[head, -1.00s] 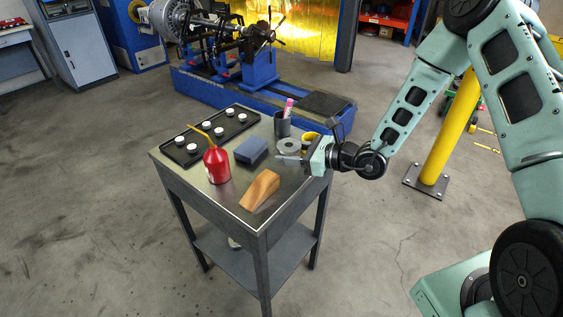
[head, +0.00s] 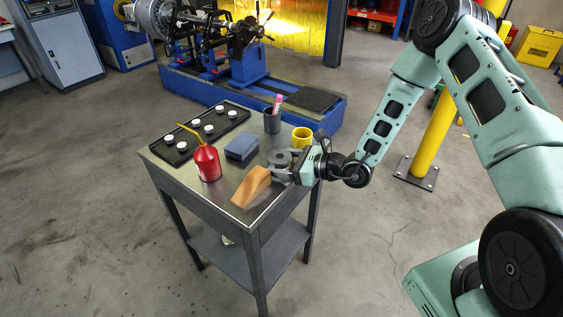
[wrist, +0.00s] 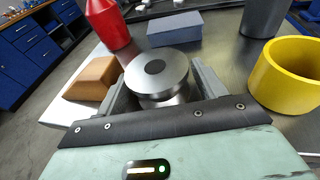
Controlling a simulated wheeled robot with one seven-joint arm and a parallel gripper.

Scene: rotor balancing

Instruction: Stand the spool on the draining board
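The spool (head: 281,156) is a grey metal piece with a round flange and a dark centre hole. It stands upright on the steel-topped table (head: 200,212) near its right side. In the wrist view the spool (wrist: 166,70) is between the two fingers of my gripper (wrist: 160,84). My gripper (head: 285,166) is low over the table, with its fingers open around the spool. I cannot tell whether either finger touches it. A black tray-like board (head: 172,153) with several white round pieces lies at the table's back left; it may be the draining board.
A wooden wedge (head: 250,187) lies just left of my gripper. A red oil can (head: 207,162), a blue block (head: 241,147), a dark cup (head: 271,122) holding a pink-topped item and a yellow ring (head: 302,137) stand close around the spool.

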